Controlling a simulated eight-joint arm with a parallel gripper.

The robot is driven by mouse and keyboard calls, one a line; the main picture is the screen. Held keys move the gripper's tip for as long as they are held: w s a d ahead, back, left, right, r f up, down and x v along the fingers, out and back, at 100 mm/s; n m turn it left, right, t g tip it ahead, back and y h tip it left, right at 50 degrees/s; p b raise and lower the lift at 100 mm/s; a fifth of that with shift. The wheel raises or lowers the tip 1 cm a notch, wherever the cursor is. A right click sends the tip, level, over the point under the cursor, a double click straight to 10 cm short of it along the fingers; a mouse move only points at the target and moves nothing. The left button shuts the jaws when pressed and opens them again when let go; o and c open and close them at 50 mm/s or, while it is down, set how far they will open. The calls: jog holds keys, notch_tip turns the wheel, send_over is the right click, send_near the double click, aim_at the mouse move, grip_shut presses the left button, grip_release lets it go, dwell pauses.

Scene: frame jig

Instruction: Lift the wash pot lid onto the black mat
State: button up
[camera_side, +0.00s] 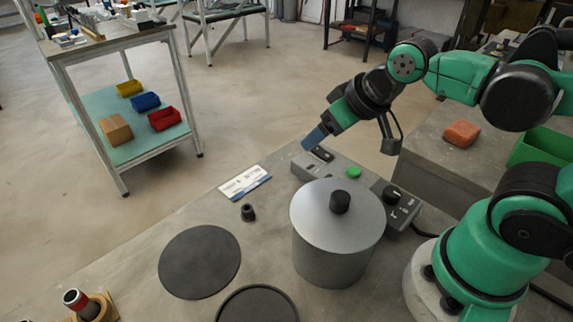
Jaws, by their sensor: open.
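The wash pot (331,258) is a grey metal cylinder standing on the bench. Its flat, round grey lid (315,220) lies on top, with a black knob (340,201) at the middle. A flat, round black mat (200,262) lies on the bench to the left of the pot, bare. My gripper (310,143), with blue fingers, is behind and above the pot, up and left of the knob and apart from the lid. It is open, and I see nothing between its fingers.
A round black dish with a raised rim (257,307) lies in front of the mat. A small black cap (248,212) and a printed card (245,182) lie behind. A grey box (311,166), a green button (354,172) and a control box (396,206) stand close behind the pot.

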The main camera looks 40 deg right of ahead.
aim_at(341, 196)
jog(key=s+a+m+g, duration=0.1)
jog(key=m, duration=0.2)
jog(key=s+a+m+g, duration=0.1)
jog(key=a+m, duration=0.1)
jog(key=s+a+m+g, duration=0.1)
jog(key=m, duration=0.2)
jog(key=shift+s+a+r+m+g+y, duration=0.2)
jog(key=shift+s+r+m+g+y, duration=0.1)
jog(key=shift+r, duration=0.1)
jog(key=s+m+g, duration=0.1)
jog(key=m, duration=0.1)
jog(key=s+a+r+m+g, duration=0.1)
jog(key=m, duration=0.2)
jog(key=s+a+m+g, duration=0.1)
jog(key=s+m, duration=0.1)
jog(key=shift+a+r+m, duration=0.2)
jog(key=shift+r+m, duration=0.2)
jog(key=shift+s+a+r+m+g, duration=0.1)
jog(key=shift+s+m+g, duration=0.2)
jog(key=shift+m, duration=0.4)
jog(key=shift+f, duration=2.7)
grip_shut()
